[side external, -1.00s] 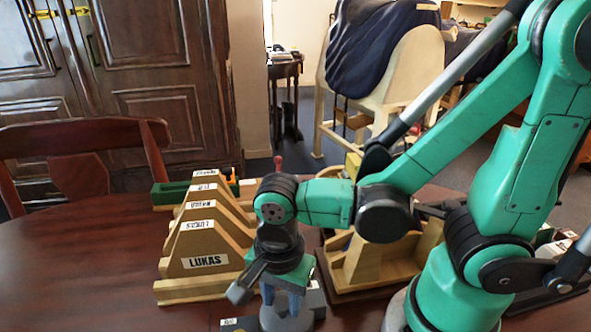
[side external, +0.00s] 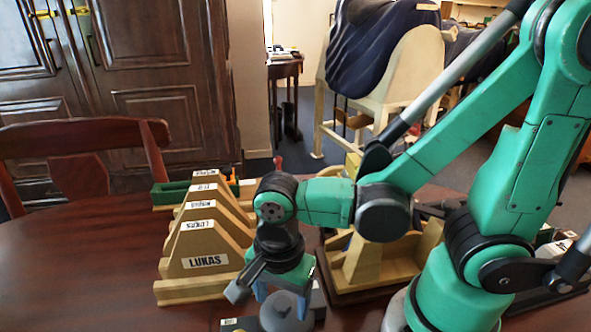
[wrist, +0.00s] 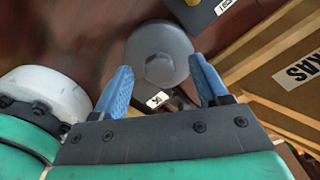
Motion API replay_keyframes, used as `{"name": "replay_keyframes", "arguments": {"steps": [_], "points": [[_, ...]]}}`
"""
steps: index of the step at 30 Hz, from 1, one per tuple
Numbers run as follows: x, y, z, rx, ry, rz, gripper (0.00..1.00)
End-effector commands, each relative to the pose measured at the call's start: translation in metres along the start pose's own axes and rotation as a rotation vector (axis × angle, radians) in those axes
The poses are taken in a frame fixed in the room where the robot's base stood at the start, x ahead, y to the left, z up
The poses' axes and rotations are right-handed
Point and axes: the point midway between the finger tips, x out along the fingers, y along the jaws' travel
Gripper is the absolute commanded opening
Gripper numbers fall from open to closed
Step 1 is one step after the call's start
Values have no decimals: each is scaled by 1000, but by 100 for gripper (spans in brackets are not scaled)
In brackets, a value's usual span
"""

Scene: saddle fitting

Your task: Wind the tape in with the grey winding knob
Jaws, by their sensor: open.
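The grey winding knob (wrist: 160,50) is a smooth round grey piece with a small raised, faceted centre, seen from above in the wrist view. It also shows at the bottom of the side view (side external: 285,318), below my gripper. My gripper (wrist: 159,68) is open, with one blue finger on each side of the raised centre and clear gaps to it. In the side view the blue fingers (side external: 284,300) point down around the top of the grey piece. I cannot make out the tape in either view.
A stepped wooden rack (side external: 205,240) with name labels, LUKAS in front, stands left of my gripper. A wooden stand (side external: 375,265) is to the right. A dark block (wrist: 190,14) with a label lies close to the knob. The table's left front (side external: 80,270) is clear.

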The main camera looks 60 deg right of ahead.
Motion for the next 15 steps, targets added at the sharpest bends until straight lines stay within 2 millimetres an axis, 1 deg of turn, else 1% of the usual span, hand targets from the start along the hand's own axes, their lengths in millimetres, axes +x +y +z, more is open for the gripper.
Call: {"name": "replay_keyframes", "arguments": {"steps": [5,15], "points": [[-11,0,0,0,0,0,67],[-44,0,0,0,0,0,67]]}}
